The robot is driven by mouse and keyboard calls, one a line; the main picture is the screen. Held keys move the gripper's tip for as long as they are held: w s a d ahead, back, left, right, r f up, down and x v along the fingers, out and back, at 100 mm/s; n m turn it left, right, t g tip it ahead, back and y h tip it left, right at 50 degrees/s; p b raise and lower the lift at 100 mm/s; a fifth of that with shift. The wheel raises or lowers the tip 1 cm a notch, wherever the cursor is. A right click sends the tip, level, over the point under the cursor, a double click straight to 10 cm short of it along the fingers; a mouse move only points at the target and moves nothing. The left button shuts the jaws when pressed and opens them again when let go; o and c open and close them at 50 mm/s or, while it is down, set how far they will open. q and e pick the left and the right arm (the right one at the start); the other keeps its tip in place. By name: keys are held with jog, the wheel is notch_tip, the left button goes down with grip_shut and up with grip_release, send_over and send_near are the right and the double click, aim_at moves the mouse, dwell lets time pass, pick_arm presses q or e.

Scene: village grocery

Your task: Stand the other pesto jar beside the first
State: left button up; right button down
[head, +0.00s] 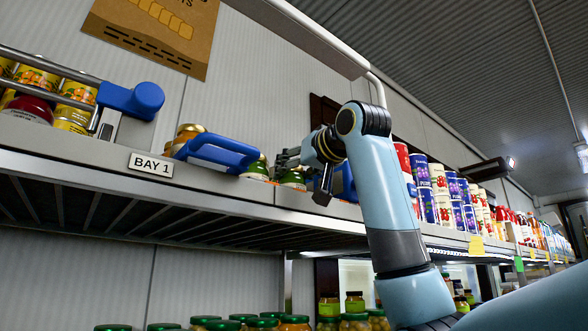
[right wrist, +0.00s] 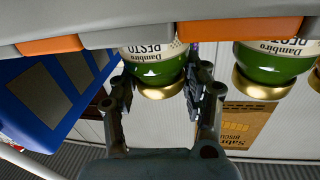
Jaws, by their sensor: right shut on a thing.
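A pesto jar with a gold lid, green contents and a pale label (right wrist: 150,66) is between the two fingers of my right gripper (right wrist: 157,84), which is shut on it. In the head view my right gripper (head: 288,158) is at the shelf front, over this green jar (head: 293,179). A second pesto jar (right wrist: 268,66) stands a little apart, to the right in the upside-down right wrist view and to the left in the head view (head: 258,168). The shelf lip hides both jars' bases, so I cannot tell whether the held one touches the shelf. My left gripper is out of view.
Stacked cans (head: 440,190) stand to the right. Green-lidded jars (head: 240,318) stand below. A cardboard sign (right wrist: 246,122) hangs on the wall.

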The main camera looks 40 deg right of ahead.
jog(key=shift+a, duration=0.1)
jog(key=shift+f, duration=0.1)
jog(key=c, duration=0.6)
grip_release()
jog(key=shift+s, duration=0.3)
jog(key=s+b, duration=0.1)
jog(key=s, duration=0.2)
jog(key=s+b, duration=0.2)
jog(key=s, duration=0.2)
jog(key=s+a+b, duration=0.1)
jog(key=s, duration=0.3)
jog(key=shift+s+b, duration=0.25)
jog(key=shift+b, duration=0.1)
